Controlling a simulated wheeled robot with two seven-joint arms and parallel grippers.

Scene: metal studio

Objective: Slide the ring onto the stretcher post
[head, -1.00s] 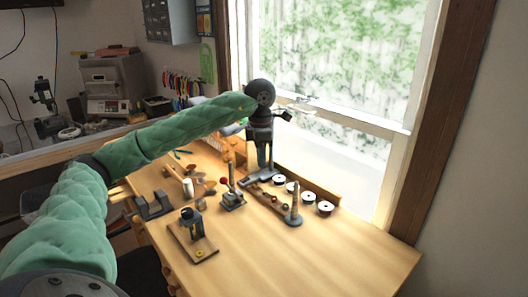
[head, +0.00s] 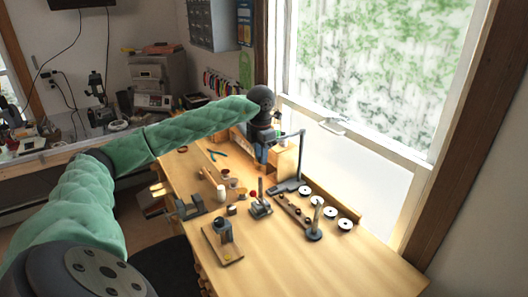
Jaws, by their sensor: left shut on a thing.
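My left gripper (head: 262,155) points down over the far part of the bench, at the end of my green-sleeved arm. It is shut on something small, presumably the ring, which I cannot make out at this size. A grey tapered upright post (head: 317,217) on a round dark base stands on the bench, to the right of and nearer than the gripper. It looks like the stretcher post, and no ring shows on it. The gripper is well apart from it. My right gripper is out of view.
A grey stand with a bent arm (head: 301,157) rises just right of the gripper. White round discs (head: 331,212) line the window side. A small red-knobbed tool (head: 261,207) and a block-mounted tool (head: 225,232) stand left of the post. The bench's near right (head: 330,270) is clear.

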